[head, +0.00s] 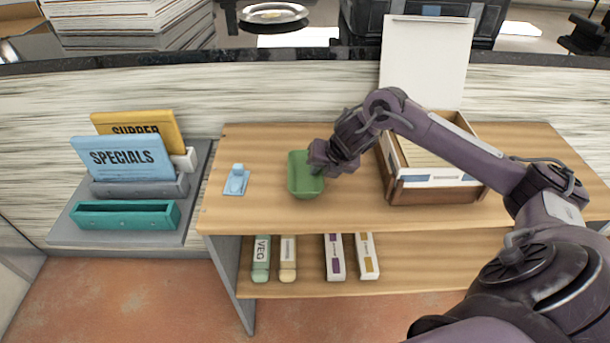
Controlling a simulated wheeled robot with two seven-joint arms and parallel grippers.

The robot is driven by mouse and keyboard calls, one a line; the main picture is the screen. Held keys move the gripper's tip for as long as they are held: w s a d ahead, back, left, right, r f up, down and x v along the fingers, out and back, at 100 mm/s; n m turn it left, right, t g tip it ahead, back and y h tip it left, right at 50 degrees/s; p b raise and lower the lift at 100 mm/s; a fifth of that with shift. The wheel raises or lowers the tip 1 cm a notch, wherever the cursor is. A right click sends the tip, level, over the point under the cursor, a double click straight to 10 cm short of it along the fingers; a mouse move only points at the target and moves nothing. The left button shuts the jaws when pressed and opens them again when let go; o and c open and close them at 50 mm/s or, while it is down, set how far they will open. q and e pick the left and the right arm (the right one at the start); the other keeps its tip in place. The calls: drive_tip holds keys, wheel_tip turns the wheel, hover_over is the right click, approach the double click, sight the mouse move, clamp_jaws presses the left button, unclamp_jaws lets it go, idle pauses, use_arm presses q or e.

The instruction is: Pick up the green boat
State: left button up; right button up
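The green boat (301,176), a small open-topped green container, is at the middle-left of the wooden table's top in the head view. My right gripper (319,165) reaches in from the right and is at the boat's right side, overlapping its upper right edge. Its fingertips are too small and hidden to tell whether they are open or shut on the rim. I cannot tell whether the boat rests on the wood or is slightly raised. My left gripper is not in view.
A blue clip-like object (236,181) lies left of the boat on the wooden table (262,146). An open box of cards (437,190) stands to the right, under my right arm. Several bottles and cartons (334,257) are on the lower shelf. Signs (122,158) and a teal tray (125,215) stand at left.

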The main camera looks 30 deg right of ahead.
drive_tip(key=shift+f, duration=0.1)
clamp_jaws()
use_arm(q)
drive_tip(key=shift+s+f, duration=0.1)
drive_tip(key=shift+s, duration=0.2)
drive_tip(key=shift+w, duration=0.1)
